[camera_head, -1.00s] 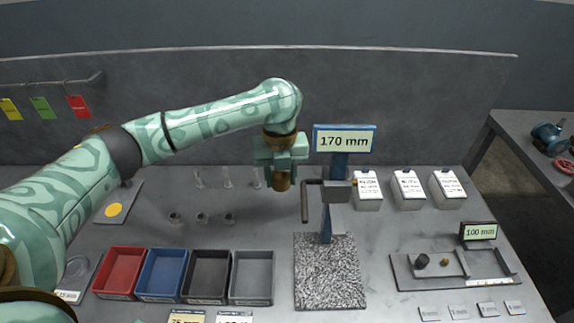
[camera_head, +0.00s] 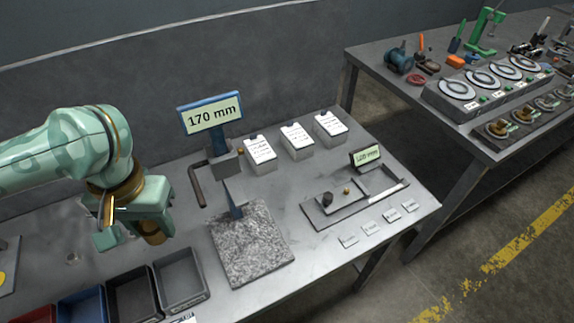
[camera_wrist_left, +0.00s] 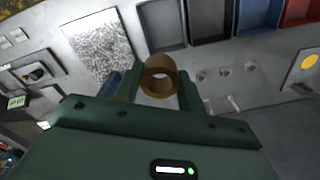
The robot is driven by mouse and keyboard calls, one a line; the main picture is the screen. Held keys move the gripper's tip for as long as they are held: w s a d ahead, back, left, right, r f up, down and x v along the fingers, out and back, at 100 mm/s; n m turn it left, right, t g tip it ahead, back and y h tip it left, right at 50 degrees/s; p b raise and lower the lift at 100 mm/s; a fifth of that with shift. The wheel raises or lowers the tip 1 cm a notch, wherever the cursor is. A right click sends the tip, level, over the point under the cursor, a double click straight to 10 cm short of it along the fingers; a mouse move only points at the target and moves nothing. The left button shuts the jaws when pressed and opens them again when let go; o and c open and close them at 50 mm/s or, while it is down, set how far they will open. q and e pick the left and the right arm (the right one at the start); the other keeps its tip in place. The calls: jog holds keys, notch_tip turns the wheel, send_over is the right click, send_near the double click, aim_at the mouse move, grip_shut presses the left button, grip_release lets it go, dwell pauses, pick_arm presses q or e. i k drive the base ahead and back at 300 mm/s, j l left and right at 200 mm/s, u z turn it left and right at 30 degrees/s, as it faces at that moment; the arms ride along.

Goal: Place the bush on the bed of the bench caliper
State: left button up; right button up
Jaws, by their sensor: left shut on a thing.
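The bush (camera_head: 153,238), a bronze-brown ring, is held in my left gripper (camera_head: 148,222) above the workbench; the wrist view shows its open bore, with the bush (camera_wrist_left: 159,77) between the fingers (camera_wrist_left: 160,90). The bench caliper (camera_head: 322,219), a low grey tray-like bed with upright jaws and a small display (camera_head: 366,156), lies at the right of the bench, well apart from the bush. A dark cylinder (camera_head: 328,198) and a small brass piece (camera_head: 347,191) rest on it. The caliper bed also shows partly at the left edge of the wrist view. My right gripper is not in view.
A height gauge with a 170 mm display (camera_head: 211,114) and speckled granite plate (camera_head: 250,245) stands between my left gripper and the caliper. Bins (camera_head: 181,278) line the front left. White labelled blocks (camera_head: 261,153) stand behind. Small label plates (camera_head: 348,241) lie in front of the caliper.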

aim_at(379, 181)
jog(key=l+u, duration=0.1)
jog(key=u, duration=0.3)
jog(key=l+u, duration=0.1)
jog(key=u, duration=0.3)
jog(key=k+l+u, duration=0.1)
jog(key=u, duration=0.75)
jog(key=k+l+u, duration=0.1)
jog(key=u, duration=0.25)
jog(key=k+u, duration=0.3)
jog(key=k+l+z, duration=0.1)
jog(key=z, duration=0.4)
jog(key=l+z, duration=0.1)
jog(key=z, duration=0.35)
jog(key=k+l+z, duration=0.1)
jog(key=z, duration=0.35)
jog(key=l+z, duration=0.1)
jog(key=z, duration=0.4)
jog(key=l+z, duration=0.1)
jog(key=z, duration=0.35)
